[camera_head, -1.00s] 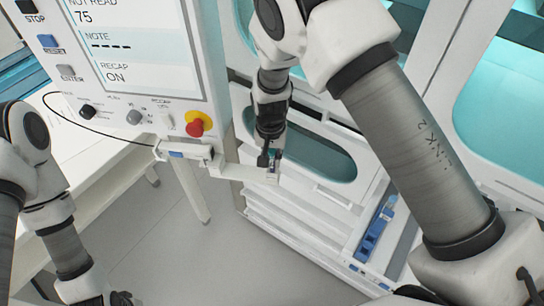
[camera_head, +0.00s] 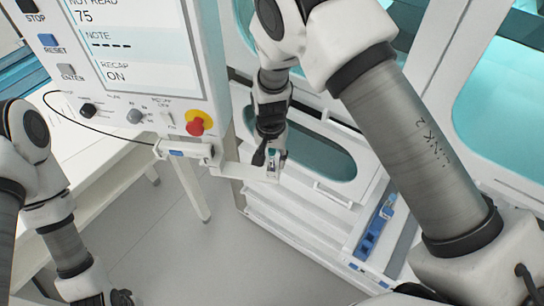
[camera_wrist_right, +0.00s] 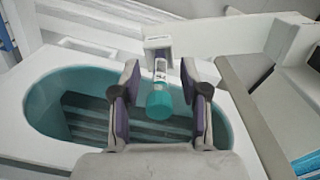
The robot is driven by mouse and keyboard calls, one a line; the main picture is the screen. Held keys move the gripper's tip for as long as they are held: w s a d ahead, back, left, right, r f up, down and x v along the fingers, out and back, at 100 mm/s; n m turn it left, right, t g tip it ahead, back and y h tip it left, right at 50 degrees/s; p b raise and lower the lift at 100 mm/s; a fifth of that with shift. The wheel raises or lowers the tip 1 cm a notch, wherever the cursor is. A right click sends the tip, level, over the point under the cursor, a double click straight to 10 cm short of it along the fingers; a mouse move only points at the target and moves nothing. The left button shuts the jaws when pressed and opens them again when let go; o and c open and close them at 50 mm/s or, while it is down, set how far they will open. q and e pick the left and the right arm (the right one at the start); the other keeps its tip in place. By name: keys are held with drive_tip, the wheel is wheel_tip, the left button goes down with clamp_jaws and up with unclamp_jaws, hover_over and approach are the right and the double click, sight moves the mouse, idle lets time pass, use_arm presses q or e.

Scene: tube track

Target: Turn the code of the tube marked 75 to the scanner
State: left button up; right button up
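A tube with a teal cap (camera_wrist_right: 160,100) and a white label with dark marks (camera_wrist_right: 160,70) stands in the small holder (camera_wrist_right: 158,45) at the end of a white bracket. The marks are too small to read surely. The tube shows in the head view (camera_head: 272,164) too. My right gripper (camera_wrist_right: 160,78) is open, one finger on each side of the tube, with gaps visible. The scanner seems to be the small white and blue device (camera_head: 184,149) under the panel. The screen (camera_head: 120,40) shows "NOT READ", 75. My left gripper (camera_head: 120,298) is mostly cut off at the bottom edge.
A blue rack (camera_head: 372,240) stands in a white tray at the right, with a small tube-like item at its far end. The panel has a red knob (camera_head: 199,123) close to the bracket. A white cabinet with teal openings (camera_head: 320,150) stands behind.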

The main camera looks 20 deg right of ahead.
wheel_tip(320, 180, up, 12)
drive_tip(key=shift+a+r, duration=0.1)
drive_tip(key=shift+a, duration=0.05)
drive_tip(key=shift+w, duration=0.1)
idle(0.4)
